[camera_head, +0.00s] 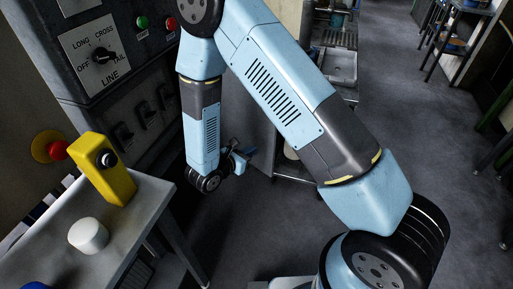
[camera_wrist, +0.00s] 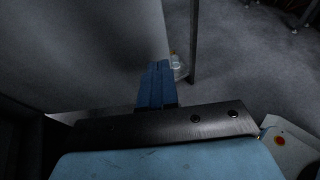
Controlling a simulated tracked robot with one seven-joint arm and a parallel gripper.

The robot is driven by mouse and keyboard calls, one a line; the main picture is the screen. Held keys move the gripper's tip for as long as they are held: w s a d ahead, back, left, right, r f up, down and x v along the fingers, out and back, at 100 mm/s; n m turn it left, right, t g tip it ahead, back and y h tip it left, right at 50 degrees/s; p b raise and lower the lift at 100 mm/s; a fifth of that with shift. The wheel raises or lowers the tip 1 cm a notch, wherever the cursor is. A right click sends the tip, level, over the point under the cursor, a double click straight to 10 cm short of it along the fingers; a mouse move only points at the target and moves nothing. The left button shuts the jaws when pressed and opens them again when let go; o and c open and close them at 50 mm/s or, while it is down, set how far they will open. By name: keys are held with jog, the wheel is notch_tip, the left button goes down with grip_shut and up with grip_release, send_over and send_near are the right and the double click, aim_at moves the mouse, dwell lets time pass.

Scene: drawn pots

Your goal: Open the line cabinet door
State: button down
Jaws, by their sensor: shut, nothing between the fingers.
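The line cabinet (camera_head: 130,75) stands at the left of the head view, with a rotary switch marked LINE on its front. A plain grey upright panel (camera_head: 248,115), which looks like its door, stands beyond my forearm and seems to stand out from the cabinet. My arm hides part of it. In the wrist view a broad grey panel (camera_wrist: 95,50) fills the upper left. My gripper (camera_head: 247,152) is low beside the panel, its blue fingers together and empty. They also show in the wrist view (camera_wrist: 159,66), close to the panel; contact cannot be told.
A metal cart (camera_head: 335,65) stands beyond the panel. Open floor (camera_head: 420,130) lies to the right.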

aim_at(271, 140)
jog(key=x, duration=0.9)
jog(key=shift+d, duration=0.1)
jog(key=shift+w, duration=0.15)
